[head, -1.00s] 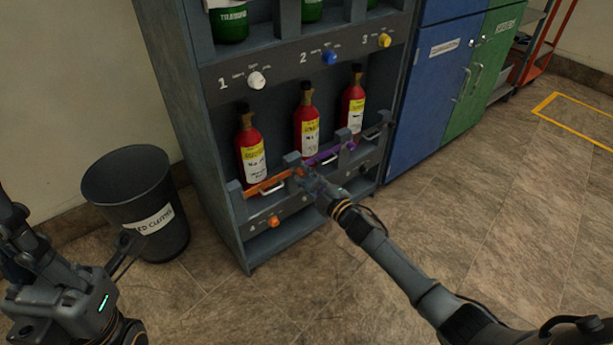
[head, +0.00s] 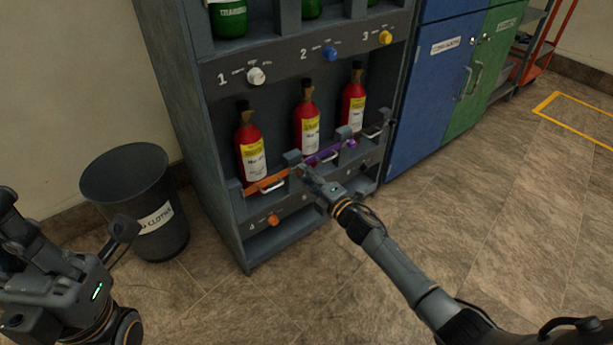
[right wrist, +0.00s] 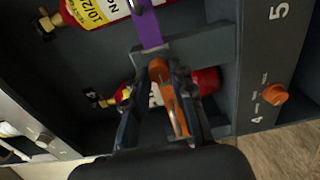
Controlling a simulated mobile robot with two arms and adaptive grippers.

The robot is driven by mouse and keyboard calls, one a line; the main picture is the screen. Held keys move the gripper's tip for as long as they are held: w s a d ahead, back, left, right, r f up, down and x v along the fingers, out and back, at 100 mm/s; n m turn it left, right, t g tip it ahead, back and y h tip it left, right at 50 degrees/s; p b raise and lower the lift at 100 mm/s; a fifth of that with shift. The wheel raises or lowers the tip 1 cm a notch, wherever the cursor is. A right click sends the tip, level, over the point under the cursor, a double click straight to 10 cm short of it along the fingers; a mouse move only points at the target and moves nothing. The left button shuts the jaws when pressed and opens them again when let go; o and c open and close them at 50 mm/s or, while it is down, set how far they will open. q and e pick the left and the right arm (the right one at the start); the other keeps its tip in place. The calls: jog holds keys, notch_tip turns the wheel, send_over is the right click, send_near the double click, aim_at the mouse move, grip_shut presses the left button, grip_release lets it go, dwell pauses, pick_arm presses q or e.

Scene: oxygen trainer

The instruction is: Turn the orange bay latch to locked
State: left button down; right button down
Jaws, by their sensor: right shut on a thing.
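The orange latch (head: 256,188) is a bar with a metal handle across the front of the lower left bay, in front of a red bottle (head: 250,150). The bar looks near level in the head view. My right gripper (head: 301,172) is at its right end, by the grey post. In the right wrist view the fingers (right wrist: 165,100) straddle the orange latch (right wrist: 175,112), just below its round orange end, and are shut on it. Part of the bar is hidden between the fingers. My left gripper (head: 68,222) is at the lower left, fingers spread, away from the rack.
A purple bar (head: 322,153) crosses the middle bay close to my right gripper. An orange knob (head: 273,220) marked 4 sits below the latch. A dark bin (head: 122,165) stands left of the rack (head: 180,120).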

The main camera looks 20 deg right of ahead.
dwell(0.4)
jog(key=c, duration=1.1)
grip_release()
jog(key=v, duration=1.2)
